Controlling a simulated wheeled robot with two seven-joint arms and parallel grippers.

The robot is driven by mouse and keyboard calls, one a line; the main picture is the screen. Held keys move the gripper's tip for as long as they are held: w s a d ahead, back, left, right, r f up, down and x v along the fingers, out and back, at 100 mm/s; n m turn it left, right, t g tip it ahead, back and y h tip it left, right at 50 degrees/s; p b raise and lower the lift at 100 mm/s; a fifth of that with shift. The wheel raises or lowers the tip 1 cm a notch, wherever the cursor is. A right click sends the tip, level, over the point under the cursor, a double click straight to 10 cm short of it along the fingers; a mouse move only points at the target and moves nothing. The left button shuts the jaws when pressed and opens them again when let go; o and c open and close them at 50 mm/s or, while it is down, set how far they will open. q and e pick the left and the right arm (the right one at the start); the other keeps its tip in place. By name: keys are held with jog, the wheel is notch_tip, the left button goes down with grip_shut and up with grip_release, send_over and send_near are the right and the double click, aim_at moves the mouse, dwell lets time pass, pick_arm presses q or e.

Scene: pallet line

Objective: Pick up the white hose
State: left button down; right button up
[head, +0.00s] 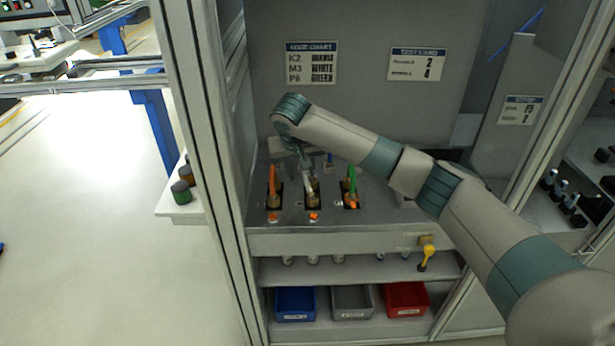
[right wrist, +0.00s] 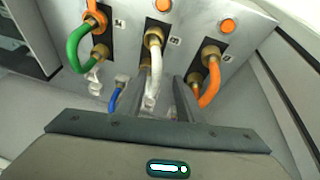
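The white hose (head: 309,184) stands curved from a brass fitting in the middle slot of the grey bench panel. It also shows in the right wrist view (right wrist: 154,72), where its lower fitting is brass. My right gripper (head: 304,164) is over the middle slot. In the right wrist view its two fingers (right wrist: 164,98) are apart, with the white hose between them, nearer the left finger. A gap shows beside the right finger, so the hose does not look clamped. My left gripper is out of view.
An orange hose (head: 273,180) and a green hose (head: 352,178) stand in the slots either side. A blue hose (head: 330,157) is behind. Blue (head: 295,317), grey (head: 352,315) and red (head: 405,313) bins sit below. A frame post (head: 205,150) borders the left.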

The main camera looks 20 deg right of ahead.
dwell(0.3)
jog(key=shift+d+f+p, duration=0.15)
jog(key=shift+f+p, duration=0.1)
jog(key=shift+p, duration=0.05)
jog(key=x, duration=0.1)
jog(key=p+x, duration=0.2)
jog(key=x, duration=0.1)
jog(key=shift+s+d, duration=0.3)
jog(key=shift+w+f, duration=0.15)
jog(key=shift+f, duration=0.25)
grip_shut()
